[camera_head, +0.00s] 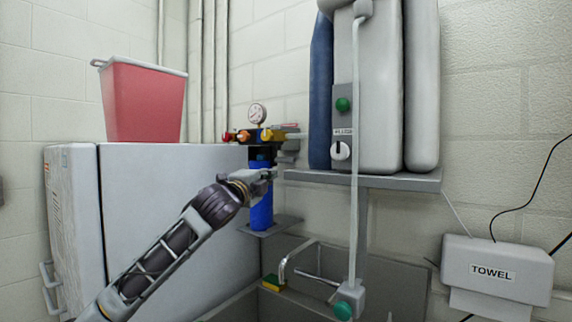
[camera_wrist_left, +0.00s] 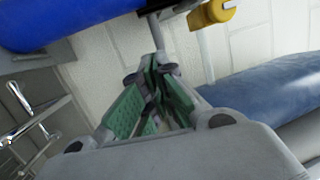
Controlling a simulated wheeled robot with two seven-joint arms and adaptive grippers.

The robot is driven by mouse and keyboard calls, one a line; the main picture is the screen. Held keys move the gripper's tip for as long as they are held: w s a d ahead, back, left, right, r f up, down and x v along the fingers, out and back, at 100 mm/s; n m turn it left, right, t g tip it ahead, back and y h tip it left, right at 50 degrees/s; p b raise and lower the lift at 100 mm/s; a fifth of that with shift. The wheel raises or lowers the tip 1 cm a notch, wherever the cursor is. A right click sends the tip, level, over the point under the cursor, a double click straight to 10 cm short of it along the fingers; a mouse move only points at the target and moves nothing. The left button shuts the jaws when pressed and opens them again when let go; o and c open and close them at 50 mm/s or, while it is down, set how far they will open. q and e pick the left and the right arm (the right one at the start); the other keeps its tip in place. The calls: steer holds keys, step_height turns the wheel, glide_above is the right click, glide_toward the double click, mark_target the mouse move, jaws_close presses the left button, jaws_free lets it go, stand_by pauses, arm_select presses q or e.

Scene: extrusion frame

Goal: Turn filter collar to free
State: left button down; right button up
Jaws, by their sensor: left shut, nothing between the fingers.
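The filter is a blue cylinder (camera_head: 261,208) hanging upright beneath a dark collar (camera_head: 262,152), with a brass valve and pressure gauge (camera_head: 257,114) above it. My left gripper (camera_head: 268,174) reaches in from the left and overlaps the upper part of the blue cylinder in the head view. In the left wrist view the green-padded fingers (camera_wrist_left: 157,75) are closed together with nothing held. The blue cylinder (camera_wrist_left: 70,18) lies to their upper left there, apart from the fingers. I cannot tell whether the gripper touches the collar. My right gripper is not in view.
A white cabinet (camera_head: 175,200) with a red bin (camera_head: 143,100) on top stands at left. A grey shelf (camera_head: 400,181) carrying large tanks is at right, above a sink (camera_head: 400,250). A sponge (camera_head: 273,283) and towel dispenser (camera_head: 497,270) are lower down.

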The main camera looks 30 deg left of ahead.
arm_select(q)
steer(key=shift+w, duration=0.1)
steer(key=p, duration=0.6)
glide_toward(289, 161)
steer(key=shift+x, duration=3.55)
steer(key=shift+r, duration=0.1)
steer(key=shift+w, duration=0.1)
steer(key=shift+w+n+y, duration=0.3)
steer(key=shift+y, duration=0.2)
steer(key=shift+w+n+y, duration=0.3)
steer(key=shift+w+y, duration=0.2)
steer(key=shift+w, duration=0.25)
steer(key=shift+s+a+r, duration=0.1)
steer(key=shift+s, duration=0.1)
